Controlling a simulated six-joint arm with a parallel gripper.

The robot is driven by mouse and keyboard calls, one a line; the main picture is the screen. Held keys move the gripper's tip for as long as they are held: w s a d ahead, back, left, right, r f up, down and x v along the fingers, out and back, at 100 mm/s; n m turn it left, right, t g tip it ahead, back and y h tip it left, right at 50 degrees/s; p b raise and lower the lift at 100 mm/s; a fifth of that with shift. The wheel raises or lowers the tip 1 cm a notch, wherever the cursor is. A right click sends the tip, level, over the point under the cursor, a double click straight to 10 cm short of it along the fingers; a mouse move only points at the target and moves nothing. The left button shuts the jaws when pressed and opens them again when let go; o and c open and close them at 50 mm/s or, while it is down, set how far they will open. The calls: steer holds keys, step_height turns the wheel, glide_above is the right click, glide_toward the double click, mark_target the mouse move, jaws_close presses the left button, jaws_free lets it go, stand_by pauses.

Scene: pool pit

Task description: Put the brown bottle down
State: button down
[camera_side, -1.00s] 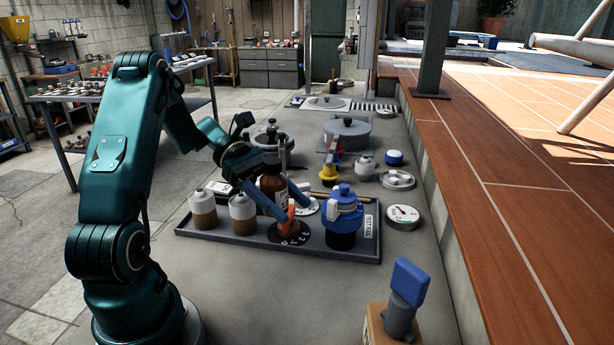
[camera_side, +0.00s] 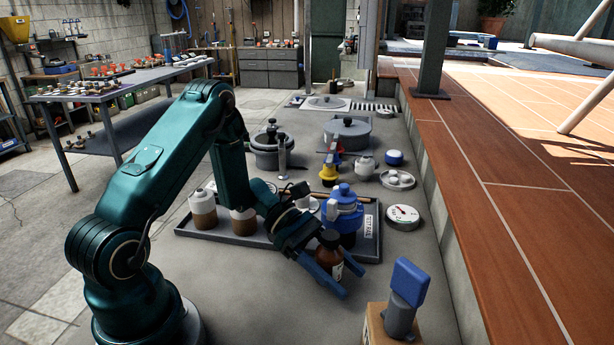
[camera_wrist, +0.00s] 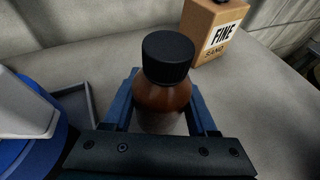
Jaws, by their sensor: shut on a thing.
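The brown bottle (camera_side: 328,256) has a black cap and a pale label. It is upright between the blue fingers of my gripper (camera_side: 322,272), which is shut on it, in front of the tray's near edge. In the wrist view the bottle (camera_wrist: 163,95) stands between the two fingers (camera_wrist: 165,112), cap towards the camera. Its base is hidden, so I cannot tell whether it touches the floor.
The grey tray (camera_side: 365,250) holds two white-capped bottles (camera_side: 203,208) and a blue-topped container (camera_side: 342,212). A cardboard box marked FINE SAND (camera_wrist: 215,32) stands close to the bottle; a blue-headed item (camera_side: 408,285) is on it. Grey floor nearby is clear.

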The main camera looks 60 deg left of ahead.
steer(key=shift+f, duration=0.9)
steer(key=shift+c, duration=1)
jaws_free()
steer(key=shift+f, duration=0.15)
steer(key=shift+a+r, duration=0.25)
steer(key=v, duration=0.6)
steer(key=shift+s+a+r, duration=0.1)
steer(key=shift+a, duration=0.15)
steer(key=shift+s+a+r, duration=0.1)
steer(key=shift+a, duration=0.05)
